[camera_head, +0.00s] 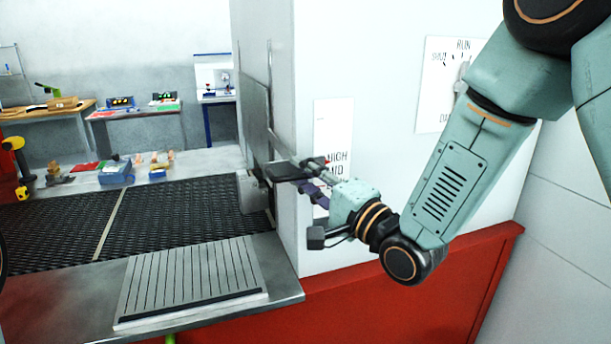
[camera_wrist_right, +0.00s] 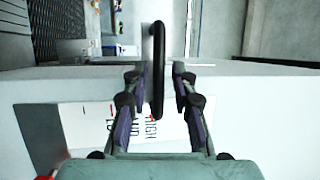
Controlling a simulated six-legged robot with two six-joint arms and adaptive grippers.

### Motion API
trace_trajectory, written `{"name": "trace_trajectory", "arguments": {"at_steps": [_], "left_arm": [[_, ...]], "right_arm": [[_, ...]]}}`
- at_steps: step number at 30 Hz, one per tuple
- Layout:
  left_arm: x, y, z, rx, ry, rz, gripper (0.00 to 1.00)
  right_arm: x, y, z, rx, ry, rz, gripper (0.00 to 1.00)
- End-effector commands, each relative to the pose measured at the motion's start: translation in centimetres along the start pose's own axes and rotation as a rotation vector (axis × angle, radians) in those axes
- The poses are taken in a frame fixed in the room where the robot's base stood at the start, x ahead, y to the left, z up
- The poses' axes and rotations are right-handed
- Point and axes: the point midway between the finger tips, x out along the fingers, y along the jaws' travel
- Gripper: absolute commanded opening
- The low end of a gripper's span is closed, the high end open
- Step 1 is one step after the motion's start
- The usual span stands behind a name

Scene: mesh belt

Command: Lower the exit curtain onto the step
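The exit curtain (camera_head: 255,112) looks like an upright grey panel at the opening in the white housing, above the belt. A label with HIGH and MID (camera_head: 333,160) is on the housing face beside it; my gripper covers its lower part. My right gripper (camera_head: 292,170) is at the curtain's edge, in front of the label. In the right wrist view a black bar handle (camera_wrist_right: 157,60) stands between the two fingertips of the right gripper (camera_wrist_right: 160,78), with gaps visible on both sides. The label also shows there (camera_wrist_right: 105,125). My left gripper is not in view.
The black mesh belt (camera_head: 165,211) runs left from the housing. A ribbed metal plate (camera_head: 190,280) lies in front of it. A RUN panel with a switch (camera_head: 450,82) is on the housing at right. Boxes and tools stand behind the belt.

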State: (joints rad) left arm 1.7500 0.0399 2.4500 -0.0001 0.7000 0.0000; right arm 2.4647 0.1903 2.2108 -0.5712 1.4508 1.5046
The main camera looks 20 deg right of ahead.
Motion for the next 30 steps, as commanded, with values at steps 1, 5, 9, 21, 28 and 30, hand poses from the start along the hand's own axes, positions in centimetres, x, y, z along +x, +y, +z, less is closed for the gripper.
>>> {"name": "trace_trajectory", "arguments": {"at_steps": [1, 5, 9, 21, 28, 30], "left_arm": [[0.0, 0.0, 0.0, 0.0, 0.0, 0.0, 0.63], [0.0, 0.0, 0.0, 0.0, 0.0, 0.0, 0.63], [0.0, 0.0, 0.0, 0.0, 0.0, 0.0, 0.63], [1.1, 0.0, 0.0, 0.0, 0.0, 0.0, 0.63], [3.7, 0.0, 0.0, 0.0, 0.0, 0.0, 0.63], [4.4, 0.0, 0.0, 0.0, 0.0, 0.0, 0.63]], "right_arm": [[0.0, 0.0, 0.0, 0.0, 0.0, 0.0, 0.19], [0.0, 0.0, 0.0, 0.0, 0.0, 0.0, 0.08], [0.0, 0.0, 0.0, 0.0, 0.001, 0.0, 0.0], [-0.3, 1.6, 0.0, 0.001, 0.003, 0.002, 0.0], [-0.9, 5.4, 0.3, 0.002, 0.002, 0.005, 0.0], [-1.1, 6.4, 0.4, 0.002, 0.003, 0.005, 0.0]]}}
